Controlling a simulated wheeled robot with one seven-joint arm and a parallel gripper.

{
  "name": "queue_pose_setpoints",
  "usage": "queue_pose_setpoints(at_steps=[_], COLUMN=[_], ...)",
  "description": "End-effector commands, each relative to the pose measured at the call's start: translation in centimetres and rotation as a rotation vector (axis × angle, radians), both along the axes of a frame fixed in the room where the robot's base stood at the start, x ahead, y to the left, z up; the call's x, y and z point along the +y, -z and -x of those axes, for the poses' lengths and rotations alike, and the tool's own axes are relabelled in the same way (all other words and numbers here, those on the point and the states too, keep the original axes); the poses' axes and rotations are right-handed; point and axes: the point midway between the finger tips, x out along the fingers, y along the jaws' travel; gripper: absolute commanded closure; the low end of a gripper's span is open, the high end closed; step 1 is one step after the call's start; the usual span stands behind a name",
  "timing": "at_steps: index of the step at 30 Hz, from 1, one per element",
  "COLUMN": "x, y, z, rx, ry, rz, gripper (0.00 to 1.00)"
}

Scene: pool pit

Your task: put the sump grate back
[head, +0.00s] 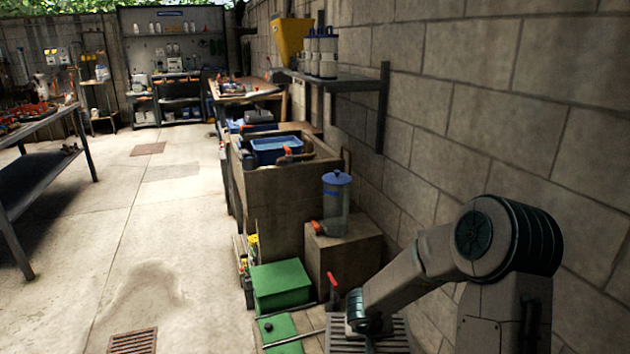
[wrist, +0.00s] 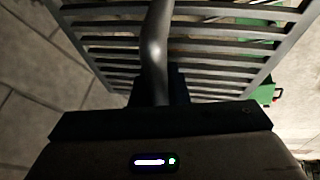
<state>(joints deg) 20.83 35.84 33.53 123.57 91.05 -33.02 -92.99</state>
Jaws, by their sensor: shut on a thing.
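The sump grate appears to be the grey slatted grate low in the head view (head: 395,341); it also fills the upper part of the wrist view (wrist: 225,12). A dark curved handle (wrist: 154,50) stands out from its slats. My gripper (wrist: 160,90) is shut on this handle. In the head view my gripper (head: 362,322) is at the grate, low beside the wall. The fingertips are mostly hidden by the gripper body. I cannot tell whether the grate touches anything below, and no sump opening is clearly visible.
A green box (head: 280,286) and a flat green piece (head: 281,335) with a rod lie just left of the grate. A brown block (head: 343,262) carries a blue-lidded canister (head: 336,200). The block wall (head: 480,130) is close on the right. A rusty floor grate (head: 133,341) lies left on open floor.

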Motion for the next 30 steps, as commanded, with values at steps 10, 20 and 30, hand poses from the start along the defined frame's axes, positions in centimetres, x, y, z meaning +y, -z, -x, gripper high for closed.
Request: queue_pose_setpoints(at_steps=[10, 20, 30], x=[-0.1, -0.2, -0.3], y=[-7.1, -12.5, -15.0], z=[2.1, 4.1, 5.3], rx=[0.000, 0.007, 0.013], ry=[-0.001, 0.002, 0.006], rz=[-0.001, -0.007, -0.014], gripper=[1.00, 1.00, 1.00])
